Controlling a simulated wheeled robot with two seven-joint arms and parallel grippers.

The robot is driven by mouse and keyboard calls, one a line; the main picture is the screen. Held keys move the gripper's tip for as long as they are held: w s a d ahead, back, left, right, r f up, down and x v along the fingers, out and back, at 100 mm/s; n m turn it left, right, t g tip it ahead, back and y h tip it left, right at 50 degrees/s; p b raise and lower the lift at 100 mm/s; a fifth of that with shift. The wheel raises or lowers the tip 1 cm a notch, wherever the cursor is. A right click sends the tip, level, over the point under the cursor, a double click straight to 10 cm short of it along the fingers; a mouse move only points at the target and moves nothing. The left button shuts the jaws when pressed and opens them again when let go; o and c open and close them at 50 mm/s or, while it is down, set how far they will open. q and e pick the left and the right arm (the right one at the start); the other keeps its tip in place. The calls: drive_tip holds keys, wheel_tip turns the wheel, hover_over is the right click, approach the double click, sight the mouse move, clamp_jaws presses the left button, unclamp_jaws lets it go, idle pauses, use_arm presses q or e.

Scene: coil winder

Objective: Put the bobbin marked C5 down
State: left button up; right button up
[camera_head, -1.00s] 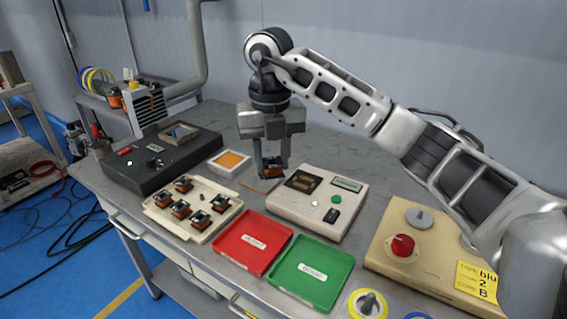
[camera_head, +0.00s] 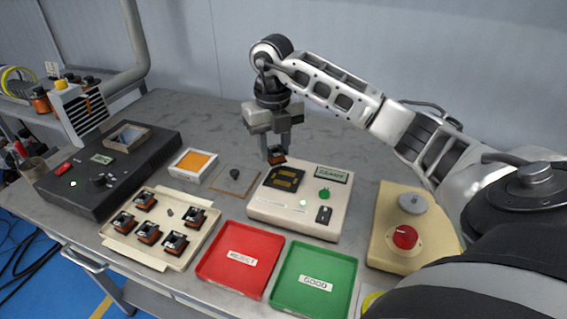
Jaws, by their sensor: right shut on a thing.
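My right gripper (camera_head: 274,152) points down and is shut on a small bobbin (camera_head: 277,157) with dark flanges and a copper-coloured winding. It is just above or at the back edge of the cream tester (camera_head: 330,199), behind the tester's dark socket (camera_head: 284,179). I cannot read a mark on the bobbin, nor tell whether it touches anything below. Several similar bobbins stand in the cream tray (camera_head: 177,255) at the left. A red tray (camera_head: 240,258) labelled REJECT and a green tray (camera_head: 315,280) labelled GOOD are empty at the front. My left gripper is not in view.
A black box (camera_head: 105,165) with a knob stands at the far left. An orange-topped pad (camera_head: 194,163) and a small plate with a dark knob (camera_head: 235,178) lie between it and the tester.

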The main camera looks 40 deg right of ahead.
sight(284, 177)
drive_tip(key=shift+s+d+f, duration=0.25)
drive_tip(key=shift+d+f, duration=0.6)
drive_tip(key=shift+f, duration=0.2)
drive_tip(key=shift+d+f+p, duration=0.2)
drive_tip(key=shift+f+p, duration=0.2)
drive_tip(key=shift+f, duration=1.4)
drive_tip(key=shift+f, duration=0.2)
drive_tip(key=o, duration=1)
wheel_tip(284, 177, up, 12)
drive_tip(key=shift+r, duration=0.2)
